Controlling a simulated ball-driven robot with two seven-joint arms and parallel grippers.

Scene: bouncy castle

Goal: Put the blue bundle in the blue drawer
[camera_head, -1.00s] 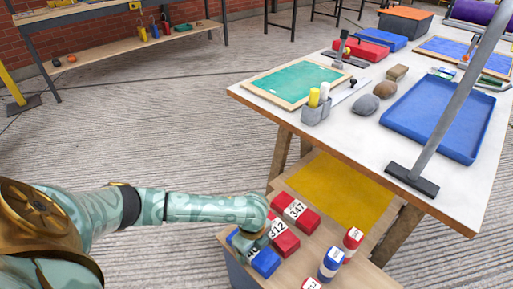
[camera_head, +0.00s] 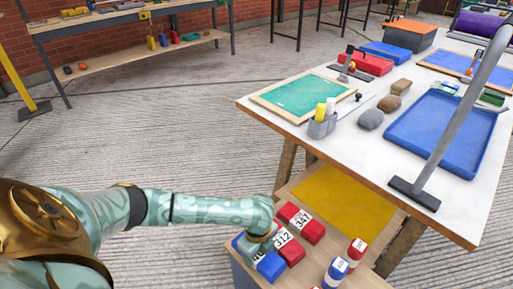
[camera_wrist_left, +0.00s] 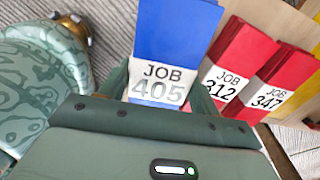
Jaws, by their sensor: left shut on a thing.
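The blue bundle (camera_head: 270,265) has a white band and lies on the low wooden bench top beside two red bundles. In the left wrist view the blue bundle (camera_wrist_left: 175,40) reads JOB 405. My left gripper (camera_head: 258,246) is shut on it around the white band; the fingers (camera_wrist_left: 160,97) show on either side of the label. My right gripper is not in view.
Small red and blue rolls (camera_head: 336,271) stand upright near the bench's front. A yellow mat (camera_head: 345,202) covers its far part. The white table (camera_head: 370,145) overhangs to the right, with a blue tray (camera_head: 470,150) and a grey metal post (camera_head: 445,130).

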